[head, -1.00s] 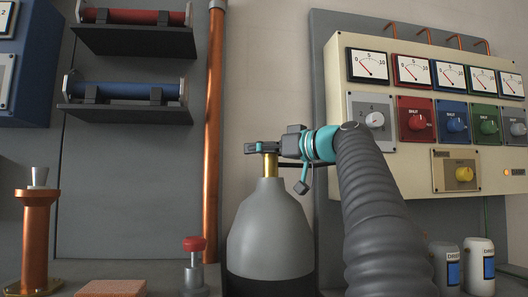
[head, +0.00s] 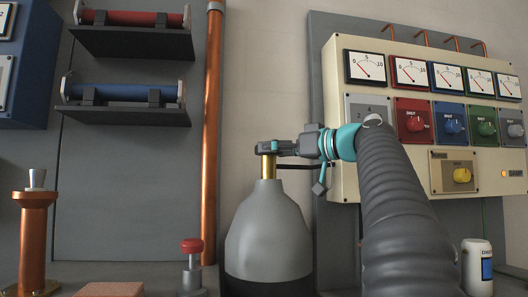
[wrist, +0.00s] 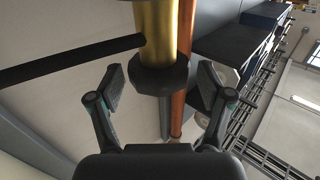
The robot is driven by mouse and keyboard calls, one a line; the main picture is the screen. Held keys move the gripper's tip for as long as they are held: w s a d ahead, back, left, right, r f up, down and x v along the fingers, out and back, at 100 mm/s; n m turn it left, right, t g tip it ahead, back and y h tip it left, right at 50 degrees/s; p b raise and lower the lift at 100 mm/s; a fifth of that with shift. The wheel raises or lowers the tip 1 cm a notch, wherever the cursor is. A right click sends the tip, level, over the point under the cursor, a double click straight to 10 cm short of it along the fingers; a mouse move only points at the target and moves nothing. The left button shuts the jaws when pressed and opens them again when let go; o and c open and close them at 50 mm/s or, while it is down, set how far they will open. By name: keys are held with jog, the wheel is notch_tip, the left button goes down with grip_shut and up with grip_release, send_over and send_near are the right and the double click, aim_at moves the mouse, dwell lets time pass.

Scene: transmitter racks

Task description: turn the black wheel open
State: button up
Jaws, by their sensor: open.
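The grey gas cylinder (head: 268,235) stands upright with a brass valve (head: 269,168) on top. My gripper (head: 276,148) is at the top of this valve, pointing left. In the wrist view the black wheel (wrist: 160,78) sits at the end of the brass valve body (wrist: 157,30). It appears between my two open fingers, with a visible gap on each side. In the head view the wheel cannot be told apart from my dark fingers.
A copper pipe (head: 213,130) runs upright behind the cylinder at left. A dark rod (wrist: 70,62) leaves the valve sideways. The cream control panel (head: 345,190) is right of my gripper. A red-topped valve (head: 192,246) stands left of the cylinder.

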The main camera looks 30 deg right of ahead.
jog(key=v, duration=0.7)
jog(key=shift+s, duration=0.3)
jog(key=shift+d, duration=0.15)
